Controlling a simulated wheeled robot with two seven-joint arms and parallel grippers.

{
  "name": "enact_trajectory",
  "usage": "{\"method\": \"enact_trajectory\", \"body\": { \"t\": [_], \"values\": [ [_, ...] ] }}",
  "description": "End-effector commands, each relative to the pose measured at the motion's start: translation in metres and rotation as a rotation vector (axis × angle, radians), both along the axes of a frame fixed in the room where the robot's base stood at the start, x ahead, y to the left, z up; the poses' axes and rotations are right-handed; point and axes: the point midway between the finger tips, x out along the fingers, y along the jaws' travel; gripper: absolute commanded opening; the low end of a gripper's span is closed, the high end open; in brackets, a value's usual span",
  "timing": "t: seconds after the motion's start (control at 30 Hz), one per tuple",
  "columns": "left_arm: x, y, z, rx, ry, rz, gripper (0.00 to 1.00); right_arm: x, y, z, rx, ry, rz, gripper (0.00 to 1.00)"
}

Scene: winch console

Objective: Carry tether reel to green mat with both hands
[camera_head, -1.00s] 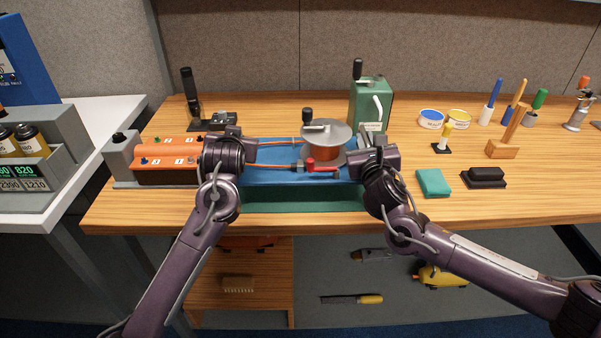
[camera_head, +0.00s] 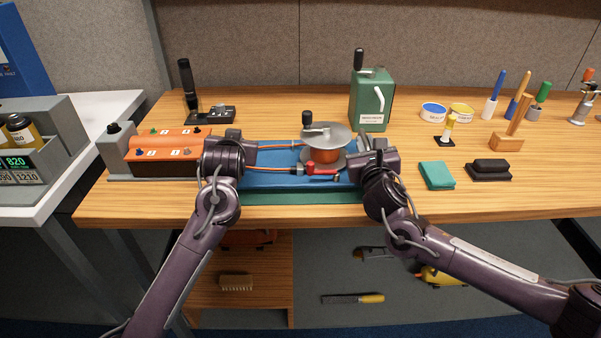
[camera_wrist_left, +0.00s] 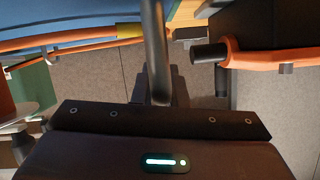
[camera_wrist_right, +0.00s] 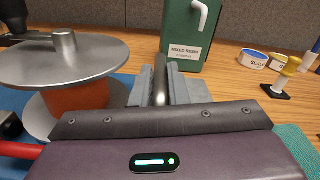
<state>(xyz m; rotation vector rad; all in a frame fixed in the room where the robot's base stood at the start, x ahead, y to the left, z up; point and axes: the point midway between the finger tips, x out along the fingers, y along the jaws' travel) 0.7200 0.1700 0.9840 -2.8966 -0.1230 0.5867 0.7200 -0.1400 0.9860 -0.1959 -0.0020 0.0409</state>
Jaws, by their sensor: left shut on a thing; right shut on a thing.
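The tether reel is a blue base plate (camera_head: 280,178) carrying a spool (camera_head: 326,140) with orange line, a grey top disc, a black-knobbed crank and a red lever (camera_head: 322,169). The green mat (camera_head: 300,197) shows as a strip below the plate's front edge; the rest is hidden, and I cannot tell whether the plate touches it. My left gripper (camera_head: 234,138) is shut on the reel's left grey bar handle (camera_wrist_left: 155,50). My right gripper (camera_head: 370,150) is shut on the right bar handle (camera_wrist_right: 160,78). The reel looks about level.
An orange-topped battery box (camera_head: 165,150) stands close left of my left gripper. A green resin can (camera_head: 371,100) stands behind the reel's right side. A teal cloth (camera_head: 437,175) and a black block (camera_head: 489,170) lie to the right. A black joystick (camera_head: 190,95) stands at back left.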

Motion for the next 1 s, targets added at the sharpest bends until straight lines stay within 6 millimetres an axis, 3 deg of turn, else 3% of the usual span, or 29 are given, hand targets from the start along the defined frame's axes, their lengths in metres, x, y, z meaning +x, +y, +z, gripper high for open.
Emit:
{"method": "enact_trajectory", "body": {
  "t": [0.2, 0.23, 0.37, 0.73, 1.0],
  "values": [
    [0.001, 0.002, -0.013, -0.002, -0.007, 0.004, 0.00, 0.000, -0.001, -0.015, -0.002, -0.002, -0.002, 0.00],
    [0.001, 0.002, -0.011, -0.001, -0.003, 0.004, 0.16, 0.000, -0.001, -0.014, -0.004, 0.002, -0.001, 0.18],
    [0.000, 0.002, -0.011, -0.001, -0.002, 0.003, 0.33, 0.000, -0.001, -0.013, -0.003, 0.002, -0.001, 0.35],
    [0.000, 0.002, -0.008, -0.001, -0.003, 0.003, 0.34, 0.000, 0.000, -0.009, -0.001, 0.000, 0.000, 0.36],
    [0.000, 0.001, 0.015, -0.001, -0.004, 0.003, 0.34, 0.000, 0.000, 0.013, 0.000, 0.000, 0.000, 0.36]
  ]
}}
